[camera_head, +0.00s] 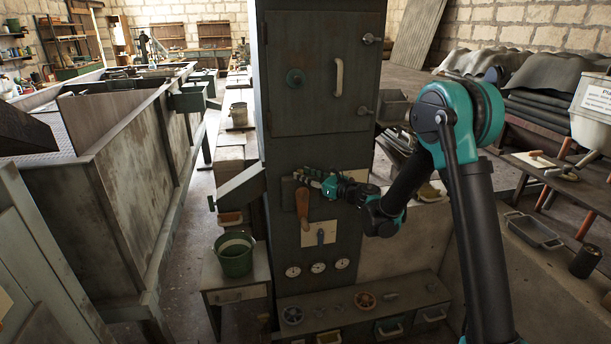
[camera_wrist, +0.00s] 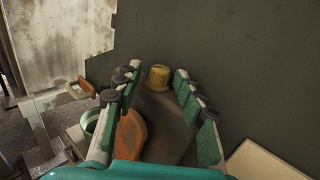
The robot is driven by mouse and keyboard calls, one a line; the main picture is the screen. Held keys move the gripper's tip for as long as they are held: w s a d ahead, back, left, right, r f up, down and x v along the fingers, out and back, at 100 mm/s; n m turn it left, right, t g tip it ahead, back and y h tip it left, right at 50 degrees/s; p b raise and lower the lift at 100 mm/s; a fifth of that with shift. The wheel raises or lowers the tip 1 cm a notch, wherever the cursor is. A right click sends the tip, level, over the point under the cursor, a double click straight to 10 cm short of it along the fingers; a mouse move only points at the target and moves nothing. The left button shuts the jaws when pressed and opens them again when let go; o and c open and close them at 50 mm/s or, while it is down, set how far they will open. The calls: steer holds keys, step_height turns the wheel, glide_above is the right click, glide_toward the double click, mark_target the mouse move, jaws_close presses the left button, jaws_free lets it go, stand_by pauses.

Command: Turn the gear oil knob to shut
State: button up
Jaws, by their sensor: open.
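A small yellow ribbed knob (camera_wrist: 158,77) sits on a dark plate (camera_wrist: 165,115) on the cabinet front; I take it for the gear oil knob, though no label is readable. In the wrist view my gripper (camera_wrist: 156,70) is open, with its green-backed fingers on either side of the knob and visible gaps to both. In the head view my gripper (camera_head: 312,178) reaches in from the right to the plate, and the knob cannot be made out there. A brown lever handle (camera_head: 302,208) hangs just below; it also shows in the wrist view (camera_wrist: 131,135).
The tall dark cabinet (camera_head: 285,235) has a door above with a pale handle (camera_head: 338,77). Below my gripper are a blue lever (camera_head: 320,237) on a cream plate and several gauges (camera_head: 318,267). A green bucket (camera_head: 236,262) stands at left.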

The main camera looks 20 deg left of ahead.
steer(key=v, duration=0.7)
steer(key=shift+s+d, duration=0.15)
steer(key=shift+d, duration=0.25)
steer(key=shift+c, duration=0.3)
